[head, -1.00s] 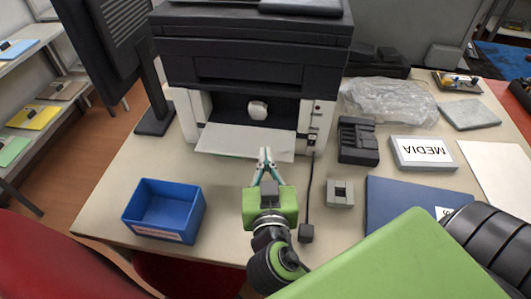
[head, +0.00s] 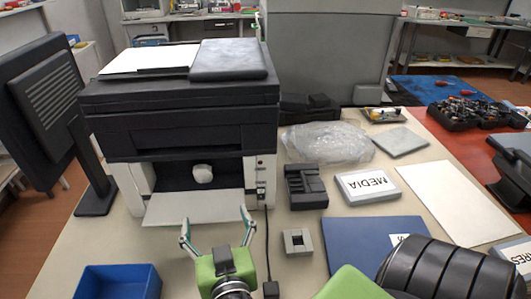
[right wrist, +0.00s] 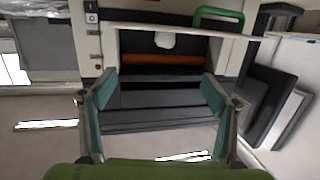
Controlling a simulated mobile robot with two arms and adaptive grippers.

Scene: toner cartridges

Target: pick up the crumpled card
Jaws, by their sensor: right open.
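The crumpled card (head: 202,173) is a small white wad inside the dark front opening of the printer (head: 180,115). It also shows in the right wrist view (right wrist: 165,40), at the upper middle beyond my fingers. My right gripper (head: 215,228) is open and empty, its two teal-padded fingers spread wide. It is in front of the printer's lowered white flap (head: 190,208), apart from the card. In the right wrist view the fingers (right wrist: 158,88) frame the opening from both sides. My left gripper is not in view.
A blue bin (head: 115,282) stands at the front left. A monitor (head: 50,100) is left of the printer. Right of it are a black holder (head: 306,187), a grey block (head: 297,241), a MEDIA box (head: 368,187), clear plastic wrap (head: 327,143) and a blue folder (head: 370,245).

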